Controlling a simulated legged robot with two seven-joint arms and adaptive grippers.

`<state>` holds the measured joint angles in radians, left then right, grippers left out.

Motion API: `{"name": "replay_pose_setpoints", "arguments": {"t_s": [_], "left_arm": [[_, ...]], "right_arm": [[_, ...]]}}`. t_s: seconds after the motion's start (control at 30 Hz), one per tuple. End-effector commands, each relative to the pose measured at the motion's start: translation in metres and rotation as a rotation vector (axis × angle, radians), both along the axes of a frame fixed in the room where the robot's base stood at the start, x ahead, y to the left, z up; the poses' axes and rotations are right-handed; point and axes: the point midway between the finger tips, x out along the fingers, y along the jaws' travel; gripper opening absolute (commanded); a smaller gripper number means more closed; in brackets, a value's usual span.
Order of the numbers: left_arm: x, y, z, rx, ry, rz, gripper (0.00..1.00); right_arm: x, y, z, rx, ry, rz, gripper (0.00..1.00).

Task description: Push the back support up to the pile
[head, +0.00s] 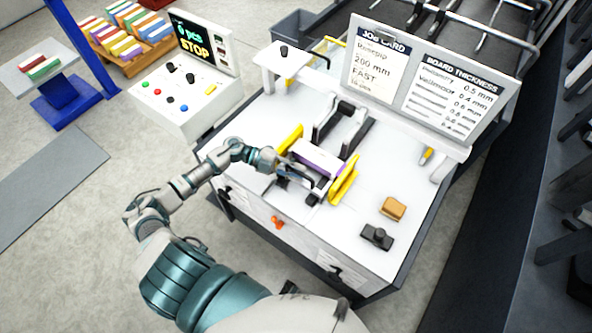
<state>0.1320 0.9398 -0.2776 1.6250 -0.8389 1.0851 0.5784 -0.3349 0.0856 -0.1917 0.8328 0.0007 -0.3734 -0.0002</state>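The pile (318,158), with a purple face and a pale top, stands on the white table between two yellow side guides (343,180) (290,138). A small dark-and-grey piece, which looks like the back support (314,193), lies on the near side of the pile, partly hidden by my gripper. My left gripper (286,174) reaches in from the left, low at the near-left side of the pile and close to that piece. I cannot tell whether it touches it, nor whether its fingers are open. My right gripper is not in view.
A grey-and-black frame (342,128) stands behind the pile. A job card board (381,66) rises at the back. A tan block (393,208) and a black device (377,236) lie on the right of the white table (330,225). A control panel (186,90) stands at left.

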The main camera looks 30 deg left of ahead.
Motion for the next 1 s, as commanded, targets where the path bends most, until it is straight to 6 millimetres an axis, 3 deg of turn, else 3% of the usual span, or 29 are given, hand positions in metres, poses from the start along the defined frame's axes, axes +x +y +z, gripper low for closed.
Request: {"name": "replay_pose_setpoints", "arguments": {"t_s": [0.3,0.43,0.8,1.0], "left_arm": [[0.001,0.000,0.001,-0.001,-0.002,0.001,0.39],[-0.001,0.010,0.002,0.001,0.001,0.003,0.39],[-0.020,0.085,0.016,0.001,0.004,0.003,0.39],[-0.027,0.109,0.022,0.000,0.003,0.001,0.39]], "right_arm": [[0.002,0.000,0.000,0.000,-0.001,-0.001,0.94],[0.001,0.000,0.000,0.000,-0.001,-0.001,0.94],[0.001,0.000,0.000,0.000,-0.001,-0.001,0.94],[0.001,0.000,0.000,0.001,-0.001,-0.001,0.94]]}}
